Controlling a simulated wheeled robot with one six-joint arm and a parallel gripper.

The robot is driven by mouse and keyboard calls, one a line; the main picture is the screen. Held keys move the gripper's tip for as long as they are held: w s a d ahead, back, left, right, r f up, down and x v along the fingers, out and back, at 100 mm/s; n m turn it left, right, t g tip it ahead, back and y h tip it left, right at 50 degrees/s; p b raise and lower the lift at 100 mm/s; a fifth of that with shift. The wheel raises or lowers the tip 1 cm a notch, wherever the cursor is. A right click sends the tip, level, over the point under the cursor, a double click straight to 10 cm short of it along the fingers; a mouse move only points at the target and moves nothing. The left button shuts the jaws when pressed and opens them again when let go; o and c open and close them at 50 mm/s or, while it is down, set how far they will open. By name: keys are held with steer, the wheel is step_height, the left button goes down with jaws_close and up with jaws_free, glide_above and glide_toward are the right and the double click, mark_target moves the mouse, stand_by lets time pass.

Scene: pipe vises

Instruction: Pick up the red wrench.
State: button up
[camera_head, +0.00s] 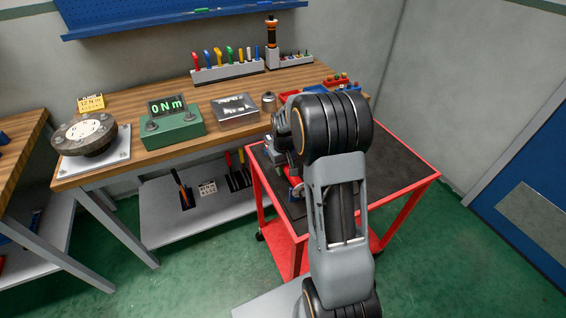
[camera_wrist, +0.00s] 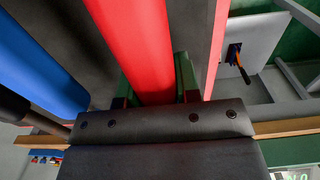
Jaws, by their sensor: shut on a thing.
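The red wrench (camera_wrist: 145,45) shows in the wrist view as a long smooth red handle running from the top edge down between my fingers. My gripper (camera_wrist: 155,84) is shut on it, with a green finger on each side of the handle. The rest of the wrench is out of that view. In the head view my arm covers most of the grasp; a bit of red shows beside it over the dark top of the red cart (camera_head: 402,165). I cannot tell whether the wrench still touches the cart.
A blue handle (camera_wrist: 38,65) lies left of the wrench in the wrist view, close beside it. The wooden bench (camera_head: 160,151) behind the cart bears a green torque display (camera_head: 173,128), a grey tray (camera_head: 236,110) and a tool rack (camera_head: 228,72). The cart's right side looks clear.

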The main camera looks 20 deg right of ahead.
jaws_close()
steer(key=shift+r, duration=0.2)
steer(key=shift+w+r, duration=0.1)
steer(key=shift+r, duration=0.2)
step_height(320, 180, up, 2)
steer(key=s+a+r, duration=0.9)
steer(key=s+r, duration=0.1)
steer(key=shift+s+a+b, duration=0.2)
steer(key=shift+a+b, duration=0.05)
steer(key=shift+b, duration=0.2)
